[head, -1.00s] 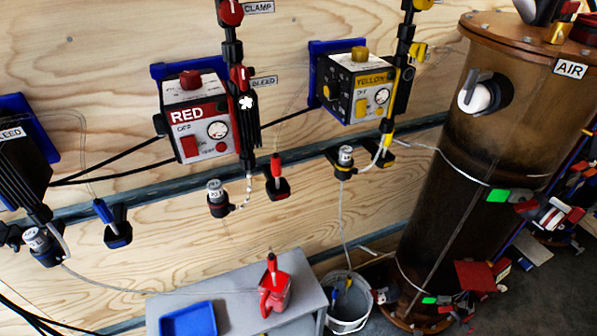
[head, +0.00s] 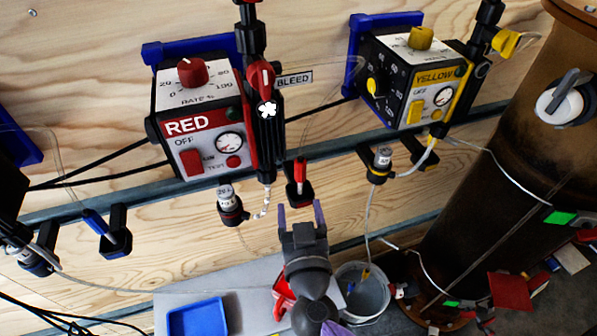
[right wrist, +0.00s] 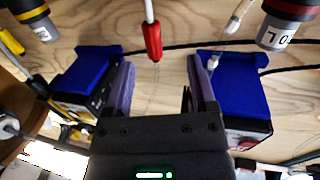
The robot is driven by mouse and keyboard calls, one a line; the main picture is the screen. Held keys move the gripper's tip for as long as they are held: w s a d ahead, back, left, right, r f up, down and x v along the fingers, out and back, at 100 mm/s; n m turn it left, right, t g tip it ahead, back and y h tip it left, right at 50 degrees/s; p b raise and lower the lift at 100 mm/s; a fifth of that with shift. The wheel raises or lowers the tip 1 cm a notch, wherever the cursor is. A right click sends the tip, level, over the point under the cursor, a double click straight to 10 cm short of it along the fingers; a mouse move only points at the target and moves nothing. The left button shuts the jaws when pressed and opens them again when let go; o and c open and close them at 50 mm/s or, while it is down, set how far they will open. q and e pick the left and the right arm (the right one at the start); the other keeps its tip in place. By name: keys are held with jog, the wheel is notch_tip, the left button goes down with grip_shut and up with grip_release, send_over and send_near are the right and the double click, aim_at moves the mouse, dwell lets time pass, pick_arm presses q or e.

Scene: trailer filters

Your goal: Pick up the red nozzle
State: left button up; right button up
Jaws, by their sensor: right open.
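The red nozzle (head: 301,172) stands upright in a black holder (head: 299,193) on the rail below the red pump box. My right gripper (head: 301,212) is just below and in front of it in the head view, open and empty, with its purple fingers pointing up at the holder. In the right wrist view the red nozzle (right wrist: 152,41) shows beyond the gap between the spread fingers (right wrist: 160,66), apart from both, with a thin clear tube hanging near it. My left gripper is not in view.
The red pump box (head: 205,125) and yellow pump box (head: 415,80) flank the nozzle on the wooden wall. A blue nozzle (head: 97,224) sits farther left. A grey table with a blue tray (head: 198,318) and a white bucket (head: 362,291) are below.

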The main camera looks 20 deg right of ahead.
aim_at(301, 174)
jog(key=shift+w+d+r+m+h+b, duration=0.2)
jog(key=shift+w+d+r+h, duration=0.1)
jog(key=shift+w+r, duration=0.35)
jog(key=shift+w+d+r+m+h+b, duration=0.1)
jog(key=shift+w+d+r+m+h, duration=0.15)
jog(key=shift+w+r, duration=0.35)
jog(key=b+x, duration=0.1)
jog(key=x, duration=0.1)
jog(key=b+x, duration=0.1)
jog(key=x, duration=0.1)
jog(key=f+b+x, duration=0.1)
jog(key=x, duration=0.2)
jog(key=shift+w+d+f, duration=0.1)
jog(key=shift+w, duration=0.3)
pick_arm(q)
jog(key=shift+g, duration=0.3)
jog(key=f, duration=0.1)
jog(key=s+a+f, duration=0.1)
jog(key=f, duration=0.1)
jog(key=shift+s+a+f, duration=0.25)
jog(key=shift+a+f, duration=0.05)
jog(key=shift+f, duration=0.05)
pick_arm(e)
jog(key=shift+d, duration=0.1)
jog(key=c, duration=0.9)
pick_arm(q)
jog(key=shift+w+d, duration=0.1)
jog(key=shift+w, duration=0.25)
pick_arm(e)
grip_shut()
